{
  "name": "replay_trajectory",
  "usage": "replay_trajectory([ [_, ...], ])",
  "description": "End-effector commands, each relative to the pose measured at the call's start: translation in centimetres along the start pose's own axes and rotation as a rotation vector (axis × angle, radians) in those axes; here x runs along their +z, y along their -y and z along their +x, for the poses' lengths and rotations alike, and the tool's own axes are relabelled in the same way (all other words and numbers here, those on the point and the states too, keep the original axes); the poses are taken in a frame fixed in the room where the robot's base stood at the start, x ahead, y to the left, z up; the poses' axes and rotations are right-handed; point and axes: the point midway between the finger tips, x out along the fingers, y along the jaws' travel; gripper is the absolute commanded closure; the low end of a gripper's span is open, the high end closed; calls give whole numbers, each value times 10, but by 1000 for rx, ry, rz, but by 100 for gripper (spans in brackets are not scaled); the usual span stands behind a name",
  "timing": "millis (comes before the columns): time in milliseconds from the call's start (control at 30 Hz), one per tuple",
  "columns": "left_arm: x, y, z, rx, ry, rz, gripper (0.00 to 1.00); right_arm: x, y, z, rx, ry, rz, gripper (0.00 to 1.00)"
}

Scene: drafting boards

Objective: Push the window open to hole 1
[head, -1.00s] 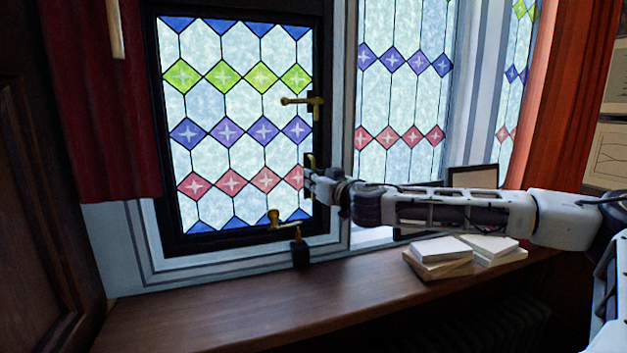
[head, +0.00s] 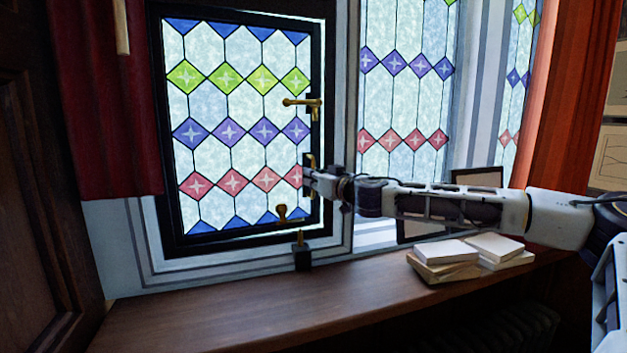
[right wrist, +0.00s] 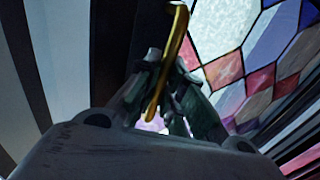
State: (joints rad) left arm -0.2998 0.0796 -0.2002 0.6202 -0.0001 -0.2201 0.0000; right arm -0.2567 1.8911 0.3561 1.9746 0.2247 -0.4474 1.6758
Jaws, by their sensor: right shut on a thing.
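The window (head: 169,150) is a dark-framed stained-glass casement in a pale surround. A thin bright gap shows along its right edge, so it stands slightly open. My right gripper (head: 309,180) is shut on the brass pull handle (head: 309,162) at the window's lower right. In the right wrist view the handle (right wrist: 178,35) runs between the fingers (right wrist: 165,90). A brass stay with a knob (head: 281,212) sits at the window's bottom, above a dark bracket with a brass pin (head: 302,255). The stay's holes cannot be made out. My left gripper is not in view.
A brass latch handle (head: 301,103) is higher on the window's right side. Books (head: 445,252) and a dark picture frame (head: 477,178) stand on the wooden sill (head: 220,315) to the right. A red curtain (head: 105,100) hangs left. The sill's left part is clear.

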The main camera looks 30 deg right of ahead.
Motion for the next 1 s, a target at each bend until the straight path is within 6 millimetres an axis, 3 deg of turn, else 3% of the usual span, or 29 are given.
replay_trajectory([
  [67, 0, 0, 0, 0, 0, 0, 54, 0, 0, 0, 0, 1, 1, 100],
  [100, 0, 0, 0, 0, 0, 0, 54, 0, 0, 0, 0, 1, 1, 85],
  [233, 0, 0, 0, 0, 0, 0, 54, 0, 0, 0, 0, 1, 1, 69],
  [1000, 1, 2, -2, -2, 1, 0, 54, -2, -1, -2, 10, -2, 0, 68],
])
